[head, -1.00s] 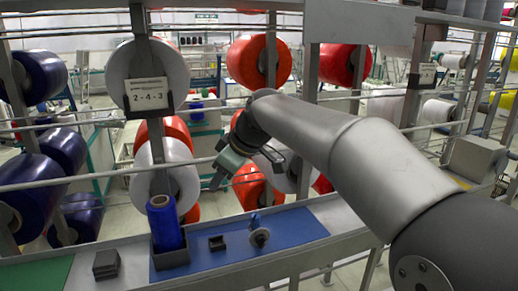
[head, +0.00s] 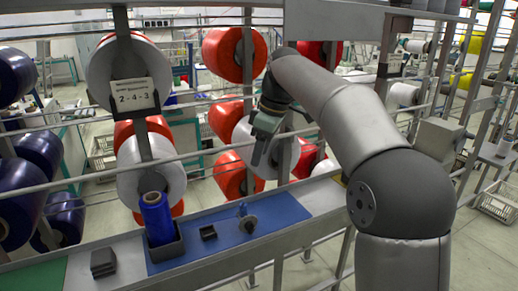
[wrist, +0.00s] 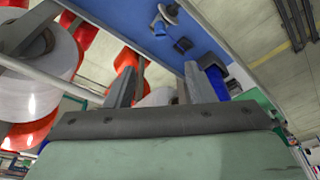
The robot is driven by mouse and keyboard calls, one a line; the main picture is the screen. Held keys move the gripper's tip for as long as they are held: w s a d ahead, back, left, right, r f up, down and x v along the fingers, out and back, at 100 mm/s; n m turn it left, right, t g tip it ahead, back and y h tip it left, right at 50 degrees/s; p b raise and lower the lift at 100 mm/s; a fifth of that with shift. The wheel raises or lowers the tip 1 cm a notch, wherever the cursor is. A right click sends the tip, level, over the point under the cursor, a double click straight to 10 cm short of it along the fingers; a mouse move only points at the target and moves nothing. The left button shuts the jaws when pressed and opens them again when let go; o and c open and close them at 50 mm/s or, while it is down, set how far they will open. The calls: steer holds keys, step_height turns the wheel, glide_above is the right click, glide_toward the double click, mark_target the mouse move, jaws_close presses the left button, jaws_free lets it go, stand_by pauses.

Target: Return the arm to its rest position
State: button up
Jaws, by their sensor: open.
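My gripper (head: 258,158) hangs at the end of my bent arm in the head view, fingers pointing down, in front of the rack of spools and above the back of the bench. In the wrist view its two fingers (wrist: 160,84) stand apart with nothing held between them. A blue bobbin (head: 156,216) stands upright in a dark square holder (head: 165,249) on the bench, left of my gripper and clear of it. The bobbin also shows beyond the fingers in the wrist view (wrist: 214,80).
A blue mat (head: 280,212) on the narrow bench carries a small black open box (head: 208,233) and a small grey spindle piece (head: 248,223). Dark blocks (head: 103,262) lie at left. Rack rails, posts and red spools (head: 235,53) stand close behind my gripper.

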steer(key=s+d+f+m+h, duration=0.1)
steer(key=s+d+f+m, duration=0.3)
steer(key=s+f, duration=0.3)
steer(key=s+d+f+m, duration=0.3)
steer(key=s+f+m, duration=0.2)
steer(key=s, duration=0.9)
steer(key=s+d+f+m+h, duration=0.1)
steer(key=s+d+f+m, duration=0.3)
steer(key=s+f, duration=0.6)
steer(key=shift+s+d+f+m+g+h, duration=0.25)
steer(key=shift+s+d+m+g+h, duration=0.05)
steer(key=shift+s+m, duration=0.15)
